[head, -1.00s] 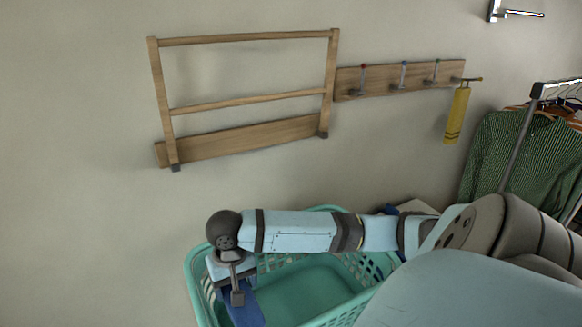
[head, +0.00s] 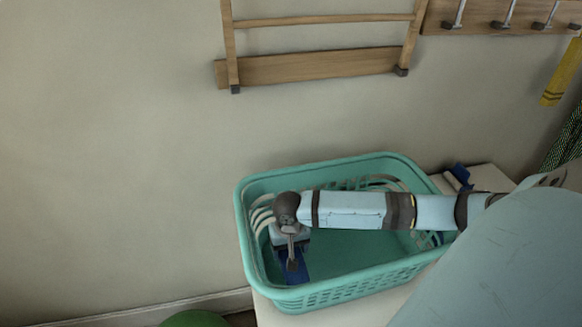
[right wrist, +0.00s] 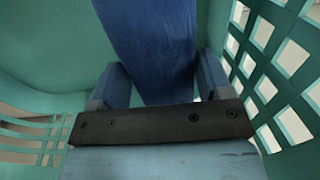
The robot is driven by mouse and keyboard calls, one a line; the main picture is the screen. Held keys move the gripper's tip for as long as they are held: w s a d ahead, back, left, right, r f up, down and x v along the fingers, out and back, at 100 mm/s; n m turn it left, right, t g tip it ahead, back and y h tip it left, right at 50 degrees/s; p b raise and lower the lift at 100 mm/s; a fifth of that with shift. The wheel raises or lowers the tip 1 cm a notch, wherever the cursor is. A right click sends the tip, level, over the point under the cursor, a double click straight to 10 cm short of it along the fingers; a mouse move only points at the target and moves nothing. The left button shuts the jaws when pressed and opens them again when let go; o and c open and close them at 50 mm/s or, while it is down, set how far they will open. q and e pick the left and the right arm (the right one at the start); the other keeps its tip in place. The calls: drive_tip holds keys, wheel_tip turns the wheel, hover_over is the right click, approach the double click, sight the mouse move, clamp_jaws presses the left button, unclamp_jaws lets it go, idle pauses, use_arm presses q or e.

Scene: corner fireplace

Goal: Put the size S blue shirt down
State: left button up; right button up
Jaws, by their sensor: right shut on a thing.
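The blue shirt (head: 294,264) hangs from my right gripper (head: 292,262) inside the green laundry basket, near its left end. In the right wrist view the blue cloth (right wrist: 155,45) lies between the two fingers of the gripper (right wrist: 160,85), which is shut on it. Green basket walls surround the cloth there. The size label is not visible. Whether the cloth touches the basket floor I cannot tell. My left gripper is not in view.
The green basket (head: 335,168) stands on a pale surface (head: 275,315) against the wall. Another dark blue item (head: 459,174) lies behind its right end. A green round thing (head: 195,319) is below left.

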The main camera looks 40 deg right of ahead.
wheel_tip(320, 180, down, 3)
drive_tip(key=shift+f, duration=0.2)
wheel_tip(320, 180, down, 3)
drive_tip(key=shift+f, duration=0.15)
drive_tip(key=shift+f, duration=0.1)
drive_tip(key=o, duration=1)
wheel_tip(320, 180, up, 12)
drive_tip(key=shift+r, duration=0.1)
